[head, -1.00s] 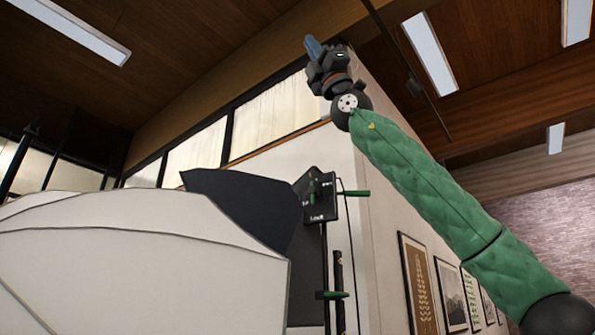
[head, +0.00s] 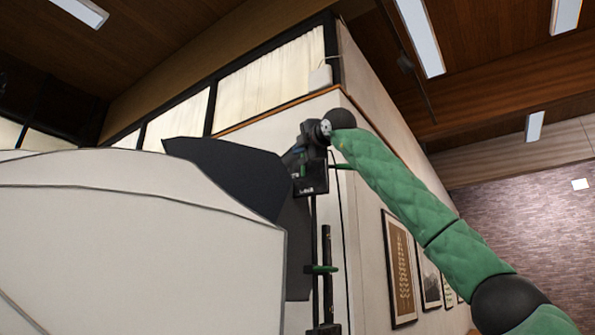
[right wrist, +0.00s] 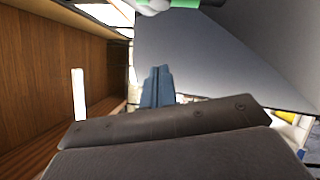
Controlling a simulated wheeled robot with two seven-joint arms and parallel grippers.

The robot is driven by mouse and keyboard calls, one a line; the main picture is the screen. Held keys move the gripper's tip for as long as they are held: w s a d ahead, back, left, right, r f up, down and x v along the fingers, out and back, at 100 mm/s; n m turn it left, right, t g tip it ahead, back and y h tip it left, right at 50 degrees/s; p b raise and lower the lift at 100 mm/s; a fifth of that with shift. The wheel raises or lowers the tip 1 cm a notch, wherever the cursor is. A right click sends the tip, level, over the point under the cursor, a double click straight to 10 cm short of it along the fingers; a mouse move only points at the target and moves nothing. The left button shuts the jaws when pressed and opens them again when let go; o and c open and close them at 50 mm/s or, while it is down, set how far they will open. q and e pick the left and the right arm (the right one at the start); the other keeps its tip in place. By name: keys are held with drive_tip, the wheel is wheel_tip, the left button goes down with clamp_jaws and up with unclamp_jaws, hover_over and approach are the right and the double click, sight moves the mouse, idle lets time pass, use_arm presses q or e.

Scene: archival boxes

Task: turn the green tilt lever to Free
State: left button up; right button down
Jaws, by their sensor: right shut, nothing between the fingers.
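A black control plate (head: 311,182) with small white lettering, partly readable as "Lock", stands on a dark pole in the head view. A green lever (head: 343,166) sticks out to its right, and a smaller green piece (head: 302,170) shows on its face. My right gripper (head: 298,151) is in front of the plate's upper part and hides some of it. Its blue fingers (right wrist: 157,86) are shut and empty in the right wrist view. I cannot tell whether they touch the lever. A green piece (right wrist: 186,3) shows at that view's top edge. My left gripper is not in view.
A large pale-covered form (head: 140,235) fills the lower left, with a dark flap (head: 230,175) close to the plate. A second green lever (head: 322,268) sits lower on the pole. A cable hangs beside it. A wall with framed pictures (head: 400,265) stands behind.

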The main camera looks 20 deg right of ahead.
sight(304, 166)
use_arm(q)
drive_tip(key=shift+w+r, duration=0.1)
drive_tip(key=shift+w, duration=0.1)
use_arm(e)
drive_tip(key=f+m, duration=0.1)
drive_tip(key=d+f+m+g+h, duration=0.1)
drive_tip(key=m, duration=0.1)
drive_tip(key=shift+w+f+m, duration=0.15)
drive_tip(key=shift+w+m, duration=0.05)
drive_tip(key=shift+m, duration=0.1)
drive_tip(key=shift+s, duration=0.1)
